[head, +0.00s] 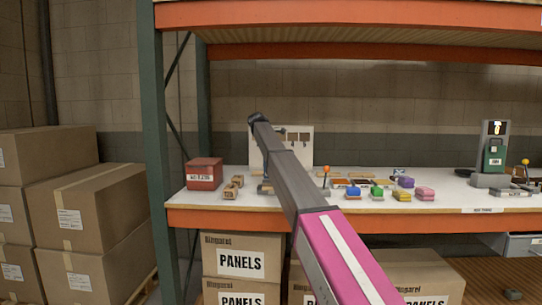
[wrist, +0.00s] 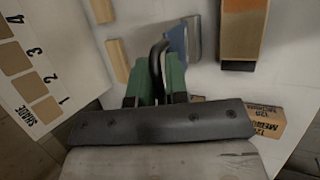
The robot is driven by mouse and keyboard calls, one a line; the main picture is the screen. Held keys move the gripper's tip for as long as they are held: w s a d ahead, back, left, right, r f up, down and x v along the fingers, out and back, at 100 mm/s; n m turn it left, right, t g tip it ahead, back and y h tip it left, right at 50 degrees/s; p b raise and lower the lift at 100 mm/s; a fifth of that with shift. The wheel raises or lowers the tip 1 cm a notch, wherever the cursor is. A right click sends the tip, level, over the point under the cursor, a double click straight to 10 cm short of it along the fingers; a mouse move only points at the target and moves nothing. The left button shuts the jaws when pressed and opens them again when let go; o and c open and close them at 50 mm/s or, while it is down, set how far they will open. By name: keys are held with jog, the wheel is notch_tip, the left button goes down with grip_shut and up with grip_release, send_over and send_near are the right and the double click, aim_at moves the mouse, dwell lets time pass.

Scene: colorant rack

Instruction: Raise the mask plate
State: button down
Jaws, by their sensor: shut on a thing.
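In the wrist view, the two green fingers of my gripper (wrist: 158,85) are shut on a black bent handle (wrist: 158,58). A small blue and grey piece (wrist: 184,42) lies just beyond the fingers. I cannot tell whether it joins the handle. No plate is clearly visible as the mask plate; what the handle belongs to is largely hidden by the fingers and my dark wrist bar. In the head view, my arm reaches over the shelf and hides the gripper and handle.
A white swatch board (head: 305,148) stands at the back. Left are a red box (head: 204,174) and small tan blocks (head: 233,186). Right are several coloured blocks (head: 403,194) and a grey stand with a green panel (head: 494,155). The wrist view shows a numbered shade card (wrist: 28,75) and wooden block (wrist: 243,30).

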jog(key=w+g, duration=0.1)
jog(key=w, duration=0.5)
jog(key=shift+w+f, duration=0.25)
jog(key=shift+w, duration=0.15)
jog(key=shift+w+d, duration=0.1)
jog(key=shift+d, duration=0.05)
jog(key=c, duration=1.2)
grip_release()
jog(key=shift+w+f, duration=0.1)
jog(key=v, duration=1.1)
jog(key=shift+w, duration=0.1)
